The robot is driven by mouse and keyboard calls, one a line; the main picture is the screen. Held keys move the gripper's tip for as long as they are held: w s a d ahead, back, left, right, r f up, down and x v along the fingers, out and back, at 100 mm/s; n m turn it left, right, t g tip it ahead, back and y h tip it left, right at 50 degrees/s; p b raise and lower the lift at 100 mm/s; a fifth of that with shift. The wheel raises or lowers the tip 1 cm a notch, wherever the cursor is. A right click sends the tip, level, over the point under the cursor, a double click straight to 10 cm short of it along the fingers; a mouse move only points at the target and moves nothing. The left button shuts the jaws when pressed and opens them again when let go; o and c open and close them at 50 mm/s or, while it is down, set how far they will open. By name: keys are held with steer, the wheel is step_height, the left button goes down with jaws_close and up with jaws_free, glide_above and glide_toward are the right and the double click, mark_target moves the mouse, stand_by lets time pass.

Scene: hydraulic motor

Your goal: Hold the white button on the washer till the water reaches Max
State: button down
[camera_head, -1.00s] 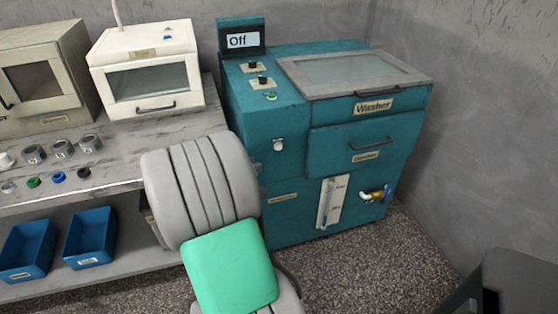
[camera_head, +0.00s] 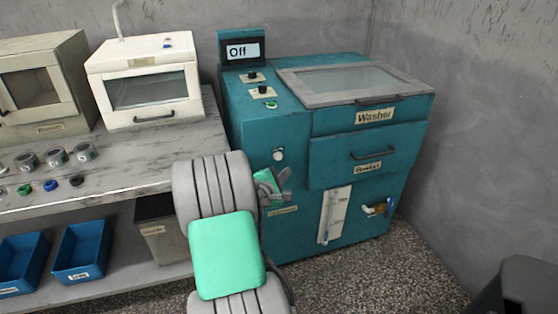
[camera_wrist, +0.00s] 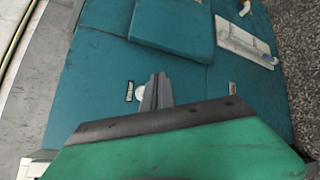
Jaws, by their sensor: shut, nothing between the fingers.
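The teal washer (camera_head: 340,225) stands at the back right, and its display (camera_head: 243,50) reads "Off". Its round white button (camera_head: 278,154) is on the left of the front face. My gripper (camera_head: 284,180) is shut and empty, just below the button in the head view. In the wrist view the shut fingers (camera_wrist: 157,82) are right beside the white button (camera_wrist: 141,89). They look apart from it, though the depth gap is unclear. The white water gauge (camera_head: 334,215) is low on the front; its level is too small to read.
The bench (camera_head: 150,160) at left holds a white oven-like box (camera_head: 145,82) and small parts. Blue bins (camera_head: 82,250) are on the shelf below.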

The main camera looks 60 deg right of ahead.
mark_target(279, 157)
steer(key=shift+w+d+b, duration=0.35)
steer(key=shift+w+d, duration=1.4)
steer(key=shift+d, duration=0.05)
steer(key=shift+w, duration=0.1)
stand_by(0.6)
steer(key=shift+w+d, duration=0.2)
steer(key=shift+d, duration=0.05)
steer(key=shift+w+d, duration=0.25)
stand_by(5.0)
